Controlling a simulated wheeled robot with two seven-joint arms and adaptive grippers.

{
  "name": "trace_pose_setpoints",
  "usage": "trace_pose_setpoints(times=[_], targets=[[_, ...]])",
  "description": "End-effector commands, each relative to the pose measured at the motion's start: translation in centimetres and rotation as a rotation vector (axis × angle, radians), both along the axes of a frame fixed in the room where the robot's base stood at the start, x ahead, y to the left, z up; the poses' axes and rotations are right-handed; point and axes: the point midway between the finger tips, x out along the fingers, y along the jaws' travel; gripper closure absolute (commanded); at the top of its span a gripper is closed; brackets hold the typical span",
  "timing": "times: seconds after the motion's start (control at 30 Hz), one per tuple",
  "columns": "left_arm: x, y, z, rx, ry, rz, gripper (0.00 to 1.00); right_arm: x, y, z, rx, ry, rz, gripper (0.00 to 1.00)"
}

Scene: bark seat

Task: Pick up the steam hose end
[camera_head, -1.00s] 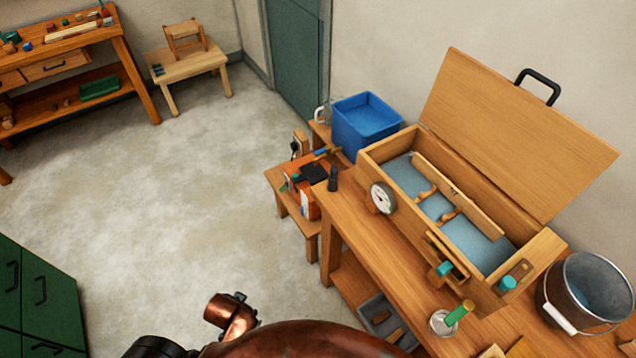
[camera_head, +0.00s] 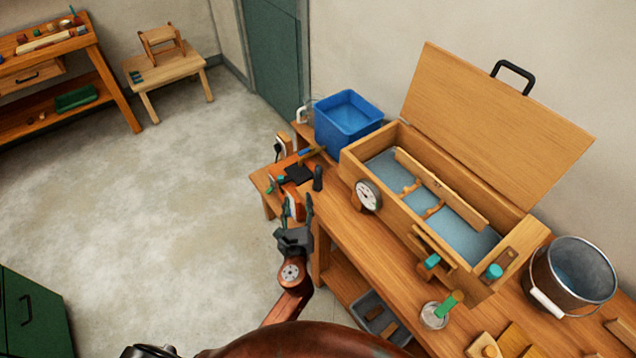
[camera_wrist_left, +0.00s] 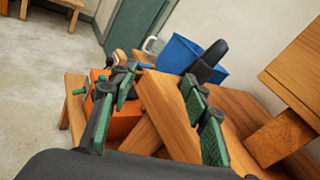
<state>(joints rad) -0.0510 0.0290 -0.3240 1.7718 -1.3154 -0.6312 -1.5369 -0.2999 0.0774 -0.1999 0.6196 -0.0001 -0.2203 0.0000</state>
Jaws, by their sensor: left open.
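A black upright piece (camera_head: 318,178), which looks like the steam hose end, stands at the near-left corner of the workbench (camera_head: 345,235). In the left wrist view the black piece (camera_wrist_left: 209,62) shows beyond my right-hand finger, which covers its lower part. My left gripper (camera_head: 299,210) is open and empty, just off the bench corner, below the black piece in the head view. In the left wrist view its green-padded fingers (camera_wrist_left: 160,95) are spread, with the bench's wooden edge seen between them. No contact shows. My right gripper is out of view.
A wooden box (camera_head: 400,226) with a raised lid and gauge stands on the bench. An orange unit (camera_wrist_left: 122,122) sits on a low stool beside the bench. A blue tub (camera_head: 346,122) is behind. A metal bucket (camera_head: 572,277) stands right. Floor at left is clear.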

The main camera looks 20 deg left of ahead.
Motion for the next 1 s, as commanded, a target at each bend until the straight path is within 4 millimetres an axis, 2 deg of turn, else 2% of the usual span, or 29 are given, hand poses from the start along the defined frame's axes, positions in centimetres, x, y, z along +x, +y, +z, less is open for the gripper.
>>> trace_pose_setpoints(times=[0.03, 0.1, 0.2, 0.47, 0.77, 1.0], targets=[[1.0, -2.0, 0.6, 0.108, -0.002, -0.049, 0.57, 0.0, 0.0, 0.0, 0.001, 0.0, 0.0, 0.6], [1.8, -4.0, 1.1, 0.22, -0.004, -0.096, 0.57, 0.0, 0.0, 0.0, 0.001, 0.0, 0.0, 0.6], [2.7, -5.3, 1.5, 0.3, -0.007, -0.127, 0.57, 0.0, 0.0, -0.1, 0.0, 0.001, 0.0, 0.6], [5.3, -5.0, 1.6, 0.312, -0.008, -0.131, 0.57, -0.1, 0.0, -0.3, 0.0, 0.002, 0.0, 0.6], [9.3, -4.1, 1.7, 0.309, -0.007, -0.13, 0.57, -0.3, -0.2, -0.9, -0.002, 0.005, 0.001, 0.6], [10.0, -4.0, 1.7, 0.309, -0.006, -0.129, 0.57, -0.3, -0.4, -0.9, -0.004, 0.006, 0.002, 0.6]])
